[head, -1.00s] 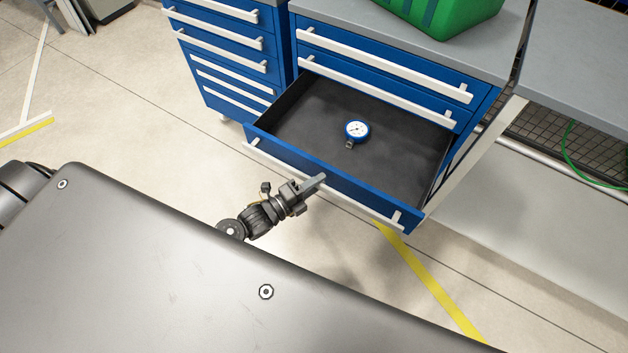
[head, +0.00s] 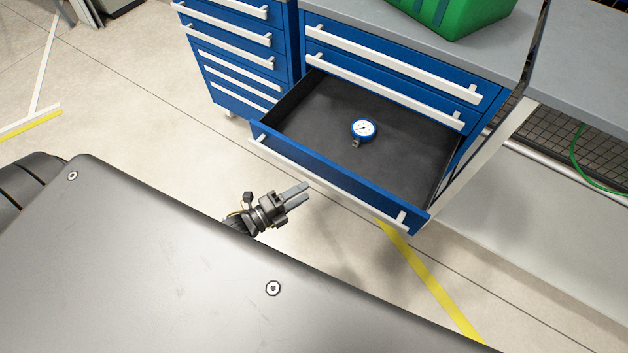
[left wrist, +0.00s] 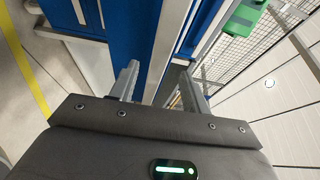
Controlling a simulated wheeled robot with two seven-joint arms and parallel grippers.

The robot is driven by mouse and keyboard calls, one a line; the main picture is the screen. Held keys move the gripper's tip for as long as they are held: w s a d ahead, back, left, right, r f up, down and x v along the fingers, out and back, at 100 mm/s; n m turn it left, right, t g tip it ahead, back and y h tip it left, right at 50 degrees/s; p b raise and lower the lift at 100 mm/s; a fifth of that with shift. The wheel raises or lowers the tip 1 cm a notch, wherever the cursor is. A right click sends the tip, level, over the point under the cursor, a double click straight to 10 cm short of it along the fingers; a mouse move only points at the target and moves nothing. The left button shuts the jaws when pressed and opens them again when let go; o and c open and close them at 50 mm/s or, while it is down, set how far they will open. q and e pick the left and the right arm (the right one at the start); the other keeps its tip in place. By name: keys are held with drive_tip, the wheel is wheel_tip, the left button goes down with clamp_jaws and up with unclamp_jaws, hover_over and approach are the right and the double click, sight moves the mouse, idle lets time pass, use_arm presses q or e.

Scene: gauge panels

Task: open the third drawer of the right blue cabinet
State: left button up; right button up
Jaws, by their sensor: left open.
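The right blue cabinet (head: 392,70) has its third drawer (head: 405,165) pulled well out, below two shut drawers. A round white-faced gauge with a blue rim (head: 363,129) lies on the drawer's dark floor. The drawer's white bar handle (head: 330,183) runs along its front. My left gripper (head: 304,194) is open and empty, in front of this handle and apart from it in the head view. In the left wrist view, the two spread fingers (left wrist: 158,92) show with a pale bar (left wrist: 168,45) beyond and between them. My right gripper is not in view.
A second blue cabinet (head: 238,60) with shut drawers stands to the left. A green bin (head: 455,15) sits on the grey top. A grey bench (head: 590,70) and a wire mesh basket are at the right. The floor before the drawer is clear, with a yellow line (head: 430,280).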

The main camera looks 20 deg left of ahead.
use_arm(q)
drive_tip(key=v, duration=0.3)
drive_tip(key=shift+s+a, duration=0.25)
drive_tip(key=shift+s, duration=0.05)
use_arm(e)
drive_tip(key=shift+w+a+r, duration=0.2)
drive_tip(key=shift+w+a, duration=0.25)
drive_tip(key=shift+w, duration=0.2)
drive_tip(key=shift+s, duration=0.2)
